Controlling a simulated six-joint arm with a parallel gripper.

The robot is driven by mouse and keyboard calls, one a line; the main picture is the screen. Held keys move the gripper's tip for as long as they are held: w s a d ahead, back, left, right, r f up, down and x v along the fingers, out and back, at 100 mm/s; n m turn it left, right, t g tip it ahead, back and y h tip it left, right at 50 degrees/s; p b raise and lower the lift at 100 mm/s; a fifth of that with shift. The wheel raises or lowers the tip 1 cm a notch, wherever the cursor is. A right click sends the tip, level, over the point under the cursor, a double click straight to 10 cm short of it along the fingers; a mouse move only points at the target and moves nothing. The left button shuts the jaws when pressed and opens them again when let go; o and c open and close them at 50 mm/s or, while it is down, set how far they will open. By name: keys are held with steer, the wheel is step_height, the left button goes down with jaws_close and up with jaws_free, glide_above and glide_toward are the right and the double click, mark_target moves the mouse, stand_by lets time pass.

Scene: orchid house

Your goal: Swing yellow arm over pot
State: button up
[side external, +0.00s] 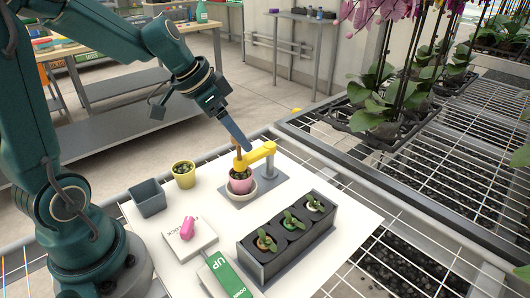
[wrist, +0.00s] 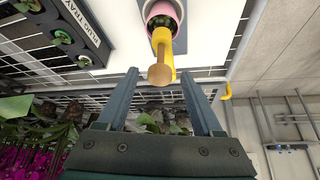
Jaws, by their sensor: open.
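A brown peg (side external: 237,146) stands up at that end. The pot holds a small plant and stands in a white saucer (side external: 252,193). In the wrist view the yellow arm (wrist: 160,51) overlaps the near side of the pot, and the peg's round brown top (wrist: 160,75) faces me. My gripper (wrist: 160,78) is open, with one finger on each side of the peg top in that view. In the side view my gripper (side external: 235,132) is just above the peg; contact cannot be told.
A dark tray (side external: 290,236) with several small plants stands in front. A pink object (side external: 188,228) lies on a white box near a green-and-white box (side external: 226,275). Hanging orchids (side external: 385,110) are at the right.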

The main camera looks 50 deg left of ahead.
steer(key=shift+r, duration=3.45)
steer(key=shift+d+r, duration=0.1)
steer(key=shift+d, duration=0.1)
steer(key=s+d+r+m, duration=0.1)
steer(key=s+d+m, duration=0.1)
steer(key=s+d, duration=0.5)
steer(key=s+f+n+y, duration=0.1)
steer(key=s+f+n, duration=0.4)
steer(key=s, duration=0.2)
steer(key=shift+s+a+f+y, duration=0.15)
steer(key=shift+a+f+y, duration=0.05)
steer(key=shift+a+y, duration=0.15)
